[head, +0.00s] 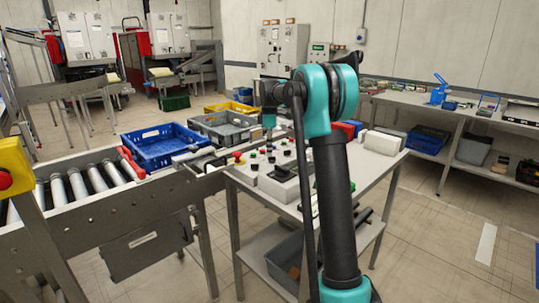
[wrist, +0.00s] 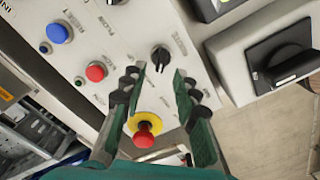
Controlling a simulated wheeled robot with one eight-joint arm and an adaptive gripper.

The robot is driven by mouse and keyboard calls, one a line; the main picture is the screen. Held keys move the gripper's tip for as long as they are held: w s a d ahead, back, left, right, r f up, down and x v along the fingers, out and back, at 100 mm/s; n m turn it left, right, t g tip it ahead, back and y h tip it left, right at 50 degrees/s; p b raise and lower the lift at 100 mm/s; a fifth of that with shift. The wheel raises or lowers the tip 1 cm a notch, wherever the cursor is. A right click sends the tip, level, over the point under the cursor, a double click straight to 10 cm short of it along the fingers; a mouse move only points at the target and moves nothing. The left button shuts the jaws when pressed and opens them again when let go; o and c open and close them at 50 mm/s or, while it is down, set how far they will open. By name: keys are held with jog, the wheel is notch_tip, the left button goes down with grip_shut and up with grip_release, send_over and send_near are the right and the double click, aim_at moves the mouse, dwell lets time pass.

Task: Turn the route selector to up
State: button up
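A black rotary selector knob (wrist: 160,57) with a pale pointer line sits on the light panel (wrist: 125,45) in the wrist view. The small lettering beside it is too blurred to read for certain, so I cannot confirm it is the route selector. My gripper (wrist: 156,74) is open, with its green fingers spread and nothing between the tips. The knob shows just beyond the tips, roughly centred between them; I see no contact. In the head view my gripper (head: 268,130) is above the control panel (head: 250,171), and the knob cannot be made out there.
A red mushroom button on a yellow base (wrist: 144,131) shows between the fingers. A blue button (wrist: 58,33) and a red button (wrist: 96,71) are to the left. A grey box with a large black rotary switch (wrist: 283,65) stands right. A blue crate (head: 160,147) is on the conveyor.

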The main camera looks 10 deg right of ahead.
aim_at(272, 159)
jog(key=shift+f, duration=1.3)
jog(key=shift+c, duration=0.3)
grip_shut()
